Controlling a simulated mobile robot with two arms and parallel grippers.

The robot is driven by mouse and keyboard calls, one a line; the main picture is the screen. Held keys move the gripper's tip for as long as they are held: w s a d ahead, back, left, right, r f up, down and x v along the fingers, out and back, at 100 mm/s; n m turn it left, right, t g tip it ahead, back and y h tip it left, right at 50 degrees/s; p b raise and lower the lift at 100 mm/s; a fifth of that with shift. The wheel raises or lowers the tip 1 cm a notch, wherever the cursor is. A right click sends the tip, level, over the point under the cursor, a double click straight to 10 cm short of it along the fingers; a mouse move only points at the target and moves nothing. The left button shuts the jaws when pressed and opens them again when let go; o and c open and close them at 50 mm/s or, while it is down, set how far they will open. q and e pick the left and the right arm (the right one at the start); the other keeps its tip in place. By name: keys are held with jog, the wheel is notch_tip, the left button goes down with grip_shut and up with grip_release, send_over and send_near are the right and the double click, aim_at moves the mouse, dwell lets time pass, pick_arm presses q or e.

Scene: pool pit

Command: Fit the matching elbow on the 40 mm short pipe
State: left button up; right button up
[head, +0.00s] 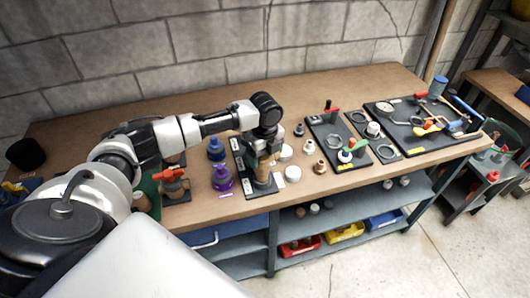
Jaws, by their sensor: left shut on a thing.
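My left gripper (264,155) points down over a long black board (240,160) near the table's front middle. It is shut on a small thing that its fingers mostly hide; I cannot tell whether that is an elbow. A short tan upright cylinder (262,174), perhaps a pipe, stands directly below the fingers at the board's front end. I cannot tell whether the held thing touches it. Pipe sizes cannot be read. White round pieces (293,173) and a brass-coloured fitting (320,167) lie to the right. My right gripper is not in view.
A purple bottle (222,179) and a blue one (215,149) stand left of the board. A red-handled valve (173,183) is further left. Black tool boards (340,127) fill the right side of the wooden table (310,88). The back middle is clear.

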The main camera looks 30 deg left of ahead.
pick_arm(q)
jog(key=shift+f, duration=0.25)
jog(key=o, duration=0.9)
notch_tip(320, 180, up, 8)
jog(key=p, duration=0.8)
jog(key=shift+r, duration=0.1)
dwell(0.7)
